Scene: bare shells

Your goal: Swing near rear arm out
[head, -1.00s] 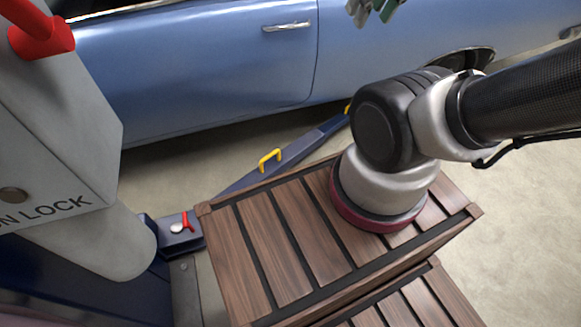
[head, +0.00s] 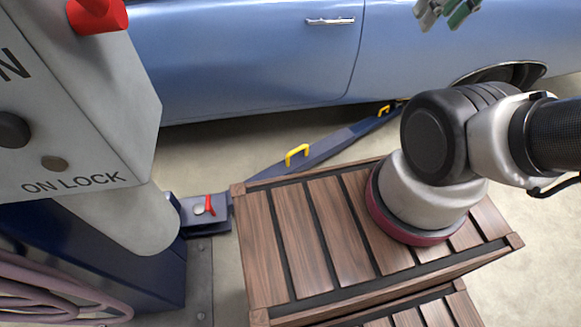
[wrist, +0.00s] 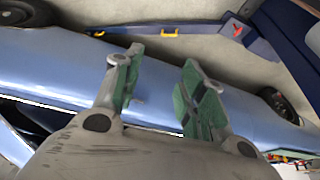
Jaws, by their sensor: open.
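A dark blue lift arm (head: 335,146) runs from its pivot by the post, across the floor, to the edge of the blue car (head: 240,60). A yellow handle (head: 297,155) stands on it, and a second yellow piece (head: 384,109) shows near its far end. A red lever (head: 210,205) sits at its pivot. In the wrist view the lift arm (wrist: 205,38), yellow handle (wrist: 170,32) and red lever (wrist: 238,31) lie beyond my fingers. My gripper (head: 447,9) shows at the top edge, over the car; in the wrist view it is open and empty (wrist: 162,61).
A grey control box (head: 75,105) marked "ON LOCK", with a red knob (head: 97,14), stands at the left on a blue post. Coiled pink hose (head: 55,295) hangs below. A slatted wooden platform (head: 262,240) is under my arm's base. Floor right of it is clear.

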